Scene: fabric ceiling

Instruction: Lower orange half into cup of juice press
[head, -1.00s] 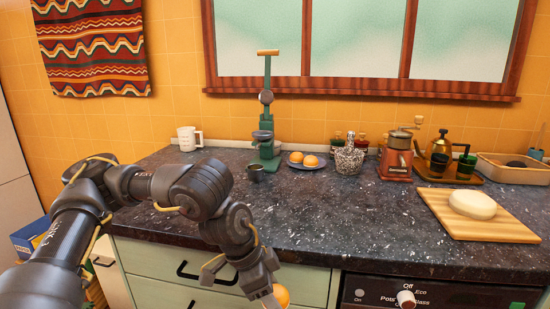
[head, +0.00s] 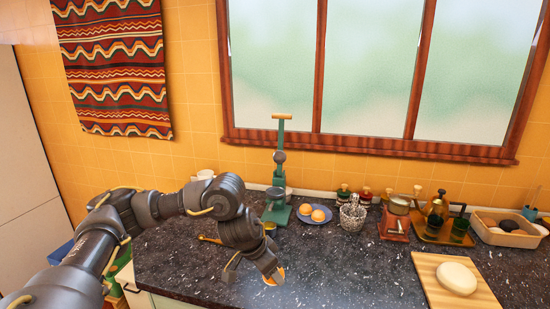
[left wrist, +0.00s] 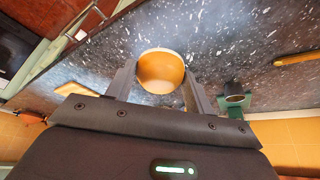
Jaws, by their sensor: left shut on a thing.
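My left gripper (head: 257,279) is shut on an orange half (head: 278,277), over the front part of the counter. In the left wrist view the orange half (left wrist: 161,70) sits between the two fingers, with a pale rim along one edge. The green juice press (head: 279,165) with a wooden handle stands at the back against the wall, beyond and apart from my gripper. Its dark cup (head: 275,192) is partway up the stand; its inside is hard to make out. My right gripper is not in view.
A blue plate (head: 305,219) with two oranges or halves stands right of the press. The middle counter is clear.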

